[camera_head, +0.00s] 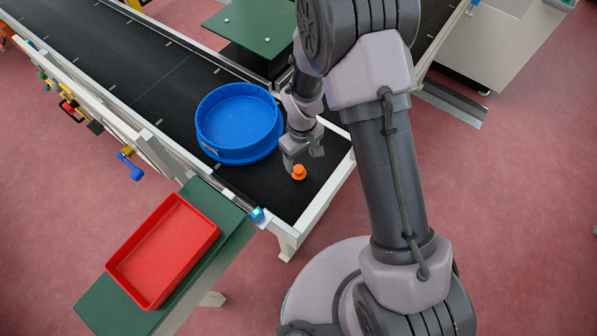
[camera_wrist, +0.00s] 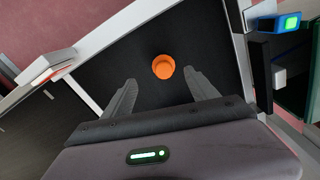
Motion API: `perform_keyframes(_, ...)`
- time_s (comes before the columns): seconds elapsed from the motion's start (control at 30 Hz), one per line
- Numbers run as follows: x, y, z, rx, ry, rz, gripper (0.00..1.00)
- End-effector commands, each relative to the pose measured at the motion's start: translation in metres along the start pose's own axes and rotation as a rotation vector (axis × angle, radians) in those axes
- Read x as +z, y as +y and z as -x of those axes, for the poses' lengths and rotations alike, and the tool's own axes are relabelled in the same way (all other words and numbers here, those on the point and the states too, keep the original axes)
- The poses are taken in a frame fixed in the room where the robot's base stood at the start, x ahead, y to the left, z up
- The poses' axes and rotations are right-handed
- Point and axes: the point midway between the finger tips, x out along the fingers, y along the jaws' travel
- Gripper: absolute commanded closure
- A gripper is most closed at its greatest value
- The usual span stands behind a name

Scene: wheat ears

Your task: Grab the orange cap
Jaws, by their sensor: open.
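The orange cap (camera_head: 299,173) stands on the black conveyor belt near its front end. It also shows in the wrist view (camera_wrist: 163,67), a little beyond my fingertips and between their lines. My gripper (camera_head: 302,160) is just above and behind the cap in the head view. In the wrist view, my gripper (camera_wrist: 161,84) has its two fingers spread apart, with nothing between them but bare belt. The cap looks apart from both fingers, but the exact height gap cannot be told.
A round blue tub (camera_head: 238,157) stands on the belt (camera_head: 176,92) left of my gripper. A red tray (camera_head: 128,283) sits on a green table (camera_head: 98,302) at the lower left. A pale metal rail (camera_head: 325,198) edges the belt. A small lit device (camera_head: 258,215) is at its front corner.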

Motion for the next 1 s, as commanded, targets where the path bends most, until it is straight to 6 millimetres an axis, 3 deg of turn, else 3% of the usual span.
perform_keyframes(0.03, 0.000, 0.000, -0.013, 0.000, -0.001, 0.000, 0.32)
perform_keyframes(0.27, -0.001, -0.002, -0.035, 0.000, 0.000, 0.001, 0.32)
perform_keyframes(0.47, -0.003, -0.007, -0.074, -0.001, -0.002, -0.002, 0.32)
perform_keyframes(0.67, -0.003, -0.007, -0.075, 0.000, 0.001, -0.002, 0.32)
perform_keyframes(0.77, -0.003, -0.007, -0.075, 0.000, 0.001, -0.002, 0.48)
perform_keyframes(1.0, -0.003, -0.007, -0.075, 0.000, 0.000, -0.002, 0.95)
